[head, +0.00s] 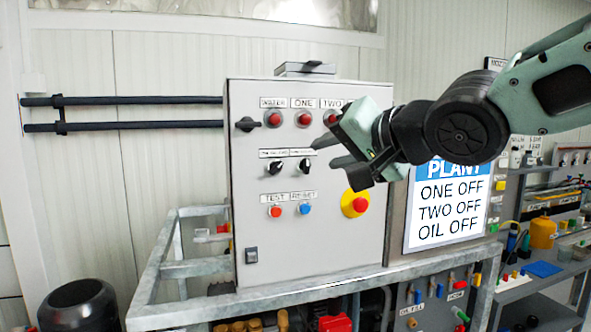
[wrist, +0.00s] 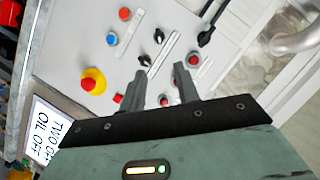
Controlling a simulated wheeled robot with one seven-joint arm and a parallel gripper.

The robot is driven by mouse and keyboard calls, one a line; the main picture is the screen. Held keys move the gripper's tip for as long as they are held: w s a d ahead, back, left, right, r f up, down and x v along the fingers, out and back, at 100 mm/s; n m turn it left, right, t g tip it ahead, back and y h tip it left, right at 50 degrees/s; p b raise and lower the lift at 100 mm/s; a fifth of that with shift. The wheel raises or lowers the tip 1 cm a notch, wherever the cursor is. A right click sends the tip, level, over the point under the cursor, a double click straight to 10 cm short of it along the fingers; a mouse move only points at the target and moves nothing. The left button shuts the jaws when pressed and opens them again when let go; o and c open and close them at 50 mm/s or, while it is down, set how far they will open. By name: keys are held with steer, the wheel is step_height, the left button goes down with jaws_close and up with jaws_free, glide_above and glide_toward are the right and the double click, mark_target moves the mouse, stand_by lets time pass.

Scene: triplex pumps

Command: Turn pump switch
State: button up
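Two black rotary switches, a left one (head: 275,168) and a right one (head: 304,165), sit on the middle row of the grey control cabinet (head: 270,240). Their labels are too small to read surely. In the wrist view the switches (wrist: 158,35) (wrist: 144,60) lie just beyond the fingertips, the nearer one close to the left fingertip. My gripper (head: 324,154) is open and empty, to the right of the right switch in the head view; contact cannot be told. The wrist view shows the two fingers apart (wrist: 159,69), with nothing between them. My gripper partly hides the cabinet's upper right.
Red lamps (head: 304,119) line the top row. A black handle (head: 247,124) projects at the cabinet's left edge. A yellow-and-red emergency stop (head: 355,203) sits below my gripper. Red test (head: 275,212) and blue reset (head: 305,209) buttons are lower. A sign (head: 446,205) reads ONE OFF, TWO OFF, OIL OFF.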

mark_target(278, 168)
steer(key=b+x, duration=0.1)
steer(key=x, duration=0.4)
steer(key=b+x, duration=0.1)
steer(key=x, duration=0.5)
steer(key=b+x, duration=0.2)
steer(key=x, duration=0.3)
steer(key=shift+w+a+f, duration=0.1)
steer(key=shift+a+f, duration=0.05)
steer(key=shift+f, duration=0.2)
jaws_close()
